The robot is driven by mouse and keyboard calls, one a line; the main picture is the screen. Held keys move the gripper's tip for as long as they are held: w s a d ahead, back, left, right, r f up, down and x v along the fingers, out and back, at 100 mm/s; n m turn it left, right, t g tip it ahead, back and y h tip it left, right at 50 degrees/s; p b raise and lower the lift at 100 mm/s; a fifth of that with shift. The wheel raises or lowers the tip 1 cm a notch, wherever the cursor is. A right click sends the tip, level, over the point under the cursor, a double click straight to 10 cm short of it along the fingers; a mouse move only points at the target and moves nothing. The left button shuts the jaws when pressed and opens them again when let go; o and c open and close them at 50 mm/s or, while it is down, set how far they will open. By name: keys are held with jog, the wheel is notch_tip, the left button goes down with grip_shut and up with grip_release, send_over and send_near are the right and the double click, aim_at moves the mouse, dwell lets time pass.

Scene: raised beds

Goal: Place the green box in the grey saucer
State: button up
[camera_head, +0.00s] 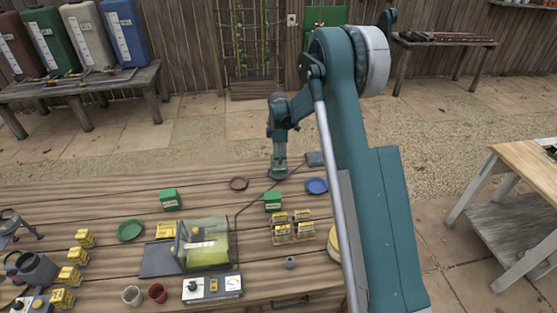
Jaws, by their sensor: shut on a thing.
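My gripper (279,160) points down over the far part of the wooden table. It is shut on a small green box (280,163), which shows only partly between the fingers. A grey, round shape that looks like the grey saucer (277,175) lies directly below the gripper. I cannot tell whether the box touches it. Two other green boxes stand nearer: one (169,199) at the left and one (273,201) just in front of the gripper.
A brown saucer (239,184) lies left of the gripper, a blue saucer (317,186) right of it, and a green saucer (130,230) farther left. A clear case (207,243) and several yellow boxes (292,227) stand nearer. A dark cable runs close to the gripper.

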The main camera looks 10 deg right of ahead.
jog(key=shift+f+b, duration=0.5)
jog(key=shift+f, duration=0.15)
jog(key=o, duration=0.9)
jog(key=shift+r, duration=0.2)
jog(key=shift+r+p, duration=0.6)
jog(key=shift+r, duration=0.1)
notch_tip(320, 180, up, 12)
jog(key=shift+f, duration=0.25)
